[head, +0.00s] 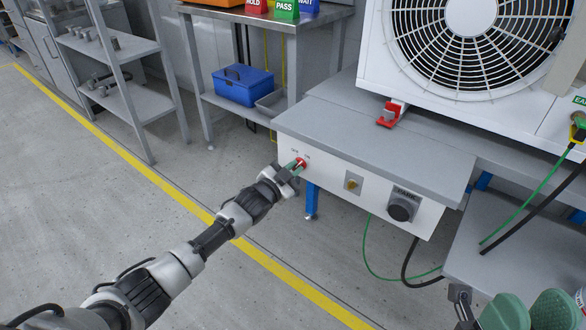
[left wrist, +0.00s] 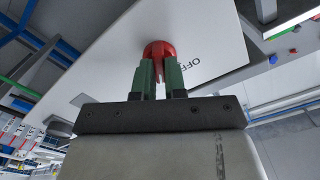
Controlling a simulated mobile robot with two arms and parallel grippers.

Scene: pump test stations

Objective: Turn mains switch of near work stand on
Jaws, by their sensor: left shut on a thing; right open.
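The near work stand (head: 340,128) has a grey top and a white front panel with a red mains switch (head: 301,162) at its left end. My left gripper (head: 293,169) is at that panel, shut on the switch. In the left wrist view the green fingers of my left gripper (left wrist: 160,80) hold the red switch (left wrist: 158,48) from both sides. An OFF label shows beside it; the switch's exact position is partly hidden by the fingers. My right gripper (head: 460,296) shows only in part at the bottom right, open and apart from the stand.
A yellow selector (head: 353,184) and a black knob (head: 402,207) sit further right on the panel. A large fan unit (head: 470,45) and a red clamp (head: 391,114) are on top. Cables hang at the right. A blue box (head: 243,85) is on a shelf behind. Floor at left is clear.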

